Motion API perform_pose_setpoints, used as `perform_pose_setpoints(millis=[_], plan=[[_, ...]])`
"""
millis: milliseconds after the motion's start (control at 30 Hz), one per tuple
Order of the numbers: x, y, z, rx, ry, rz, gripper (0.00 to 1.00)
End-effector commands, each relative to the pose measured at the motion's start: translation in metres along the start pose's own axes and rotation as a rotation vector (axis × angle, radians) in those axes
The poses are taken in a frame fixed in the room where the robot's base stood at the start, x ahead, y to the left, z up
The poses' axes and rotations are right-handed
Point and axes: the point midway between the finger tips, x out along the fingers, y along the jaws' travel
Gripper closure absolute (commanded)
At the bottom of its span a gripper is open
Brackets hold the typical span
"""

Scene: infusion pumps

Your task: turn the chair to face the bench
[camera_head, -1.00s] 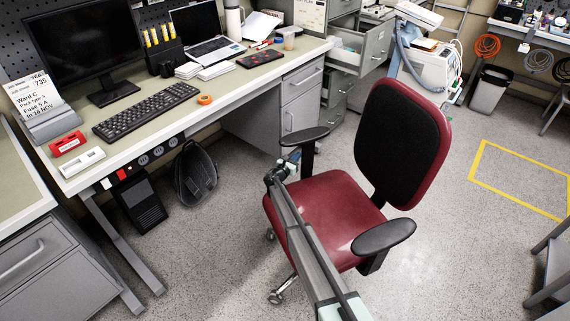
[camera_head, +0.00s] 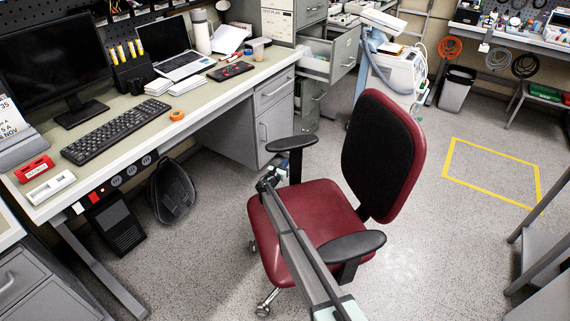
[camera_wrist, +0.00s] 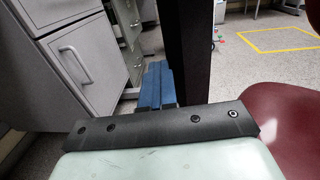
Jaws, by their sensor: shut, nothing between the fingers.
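The chair (camera_head: 318,212) has a red seat, a black-padded backrest (camera_head: 383,157) and two black armrests. It stands on the floor in front of the bench (camera_head: 222,87). Its backrest is on the right and the seat's open front points left, roughly toward the bench side. My gripper (camera_head: 268,179) is shut and empty, over the seat's left side close to the far armrest (camera_head: 291,143). In the wrist view, the blue fingers (camera_wrist: 156,82) lie just left of a dark upright (camera_wrist: 188,50), seemingly the armrest post. Whether they touch it I cannot tell.
A grey drawer cabinet (camera_head: 273,115) stands under the bench beyond the chair. A black bag (camera_head: 172,190) lies under the bench. A grey stand (camera_head: 538,262) is at the right edge. Floor around the yellow-marked square (camera_head: 450,160) is clear.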

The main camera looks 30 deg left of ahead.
Motion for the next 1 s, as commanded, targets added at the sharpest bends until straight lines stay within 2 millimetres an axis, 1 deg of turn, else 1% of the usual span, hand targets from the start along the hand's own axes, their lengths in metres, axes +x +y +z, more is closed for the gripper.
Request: perform_pose_setpoints(millis=[133,267,467,700,900,1000], plan=[[-0.002,0.000,0.000,0.000,0.000,-0.002,1.00],[-0.010,0.009,0.000,0.001,0.000,-0.001,1.00],[-0.035,0.034,0.000,-0.001,0.000,0.002,1.00],[-0.070,0.066,0.000,0.000,0.000,0.002,1.00],[-0.090,0.086,0.000,0.000,0.001,0.001,1.00],[-0.096,0.091,0.000,0.000,0.000,0.000,1.00]])
